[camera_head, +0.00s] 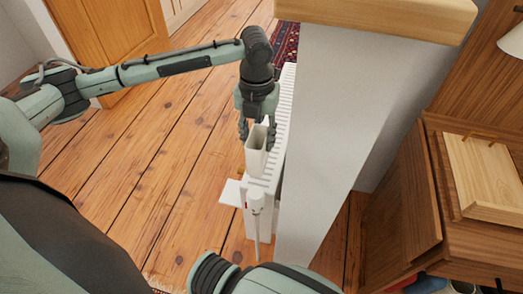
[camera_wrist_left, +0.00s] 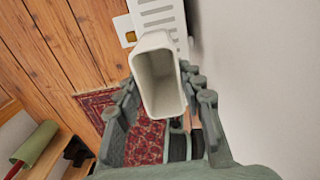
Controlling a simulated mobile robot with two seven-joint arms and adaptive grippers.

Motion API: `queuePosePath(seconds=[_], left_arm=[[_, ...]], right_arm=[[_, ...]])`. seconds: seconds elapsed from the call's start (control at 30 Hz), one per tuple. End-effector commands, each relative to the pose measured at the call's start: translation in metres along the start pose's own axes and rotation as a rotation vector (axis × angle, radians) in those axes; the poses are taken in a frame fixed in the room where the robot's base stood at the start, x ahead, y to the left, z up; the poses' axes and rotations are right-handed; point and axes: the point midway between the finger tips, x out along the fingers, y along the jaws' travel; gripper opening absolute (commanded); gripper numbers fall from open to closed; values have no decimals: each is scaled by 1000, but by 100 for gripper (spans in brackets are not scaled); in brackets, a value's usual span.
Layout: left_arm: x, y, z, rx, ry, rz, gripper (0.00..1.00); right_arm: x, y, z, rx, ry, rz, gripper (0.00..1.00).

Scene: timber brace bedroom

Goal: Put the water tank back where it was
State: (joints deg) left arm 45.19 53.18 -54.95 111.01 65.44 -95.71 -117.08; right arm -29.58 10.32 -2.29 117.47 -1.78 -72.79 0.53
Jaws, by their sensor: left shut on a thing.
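The water tank (camera_head: 256,155) is a white, narrow, open-topped container. My left gripper (camera_head: 257,130) is shut on it, with its fingers on both sides near the top. In the left wrist view the tank (camera_wrist_left: 160,82) shows its open mouth and an inside that looks empty. It is held roughly upright at the white slotted radiator (camera_head: 285,112), which runs along the white wall. I cannot tell whether the tank touches the radiator. The radiator also shows in the left wrist view (camera_wrist_left: 160,14), just beyond the tank. My right gripper is out of view.
The white partition wall (camera_head: 325,110) with a wooden cap stands close to the right of the radiator. A wooden cabinet (camera_head: 415,190) is beyond it. A red patterned rug (camera_head: 287,42) lies behind. The plank floor (camera_head: 150,170) on the left is clear.

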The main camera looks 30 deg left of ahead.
Motion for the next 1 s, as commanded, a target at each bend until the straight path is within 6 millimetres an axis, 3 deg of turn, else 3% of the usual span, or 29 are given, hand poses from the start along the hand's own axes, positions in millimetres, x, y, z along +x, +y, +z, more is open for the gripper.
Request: queuePosePath(seconds=[0.17, 0.47, 0.8, 0.83, 1.0], left_arm=[[7, -10, 2, -2, -1, 0, 0], [45, -9, 1, -1, 0, 2, 0], [47, -9, 1, -1, -1, 1, 0], [48, -9, 1, -1, -1, 1, 39], [48, -9, 1, -1, -1, 1, 58]], right_arm=[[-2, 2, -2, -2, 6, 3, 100], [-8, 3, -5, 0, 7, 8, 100], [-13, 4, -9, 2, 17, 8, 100], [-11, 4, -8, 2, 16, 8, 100], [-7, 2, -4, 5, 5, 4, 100]])
